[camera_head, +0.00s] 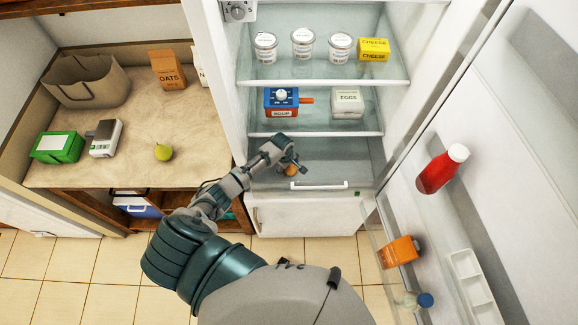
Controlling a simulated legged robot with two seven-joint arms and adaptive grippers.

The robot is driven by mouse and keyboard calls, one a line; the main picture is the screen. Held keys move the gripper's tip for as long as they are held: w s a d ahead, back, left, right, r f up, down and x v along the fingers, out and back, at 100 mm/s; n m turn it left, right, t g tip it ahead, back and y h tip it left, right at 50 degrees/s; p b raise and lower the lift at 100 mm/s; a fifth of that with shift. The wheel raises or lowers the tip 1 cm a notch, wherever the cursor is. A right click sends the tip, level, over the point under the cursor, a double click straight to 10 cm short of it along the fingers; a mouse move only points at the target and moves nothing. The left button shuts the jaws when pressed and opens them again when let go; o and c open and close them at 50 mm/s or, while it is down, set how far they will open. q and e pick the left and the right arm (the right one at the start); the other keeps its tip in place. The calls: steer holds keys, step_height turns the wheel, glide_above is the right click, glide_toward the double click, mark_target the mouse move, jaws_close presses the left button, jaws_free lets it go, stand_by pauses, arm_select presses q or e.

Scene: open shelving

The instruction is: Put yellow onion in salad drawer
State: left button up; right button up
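The salad drawer (340,186), with a white handle on its front, is at the bottom of the open fridge, below the lowest shelf. A small brown-orange round thing, which looks like the yellow onion (290,170), shows at this drawer, just below my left gripper (293,163). My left gripper reaches into the lower fridge with its fingers pointing down at the onion. The fingers are small and partly hide the onion, so I cannot tell whether they touch or grip it. My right gripper is not in view.
The upper shelves hold white tubs (303,43), a cheese box (374,49), a soup pot (282,101) and an egg box (347,103). The open fridge door (520,130) fills the right side. A counter (195,130) at left holds a pear (163,152) and an oats box (167,69).

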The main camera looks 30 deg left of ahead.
arm_select(q)
steer(key=shift+d+r, duration=0.15)
steer(key=shift+r, duration=0.15)
step_height(320, 180, up, 12)
steer(key=s+p, duration=0.1)
steer(key=shift+s+a+f+p, duration=0.2)
steer(key=shift+s+a+p, duration=0.05)
steer(key=shift+s+p, duration=0.15)
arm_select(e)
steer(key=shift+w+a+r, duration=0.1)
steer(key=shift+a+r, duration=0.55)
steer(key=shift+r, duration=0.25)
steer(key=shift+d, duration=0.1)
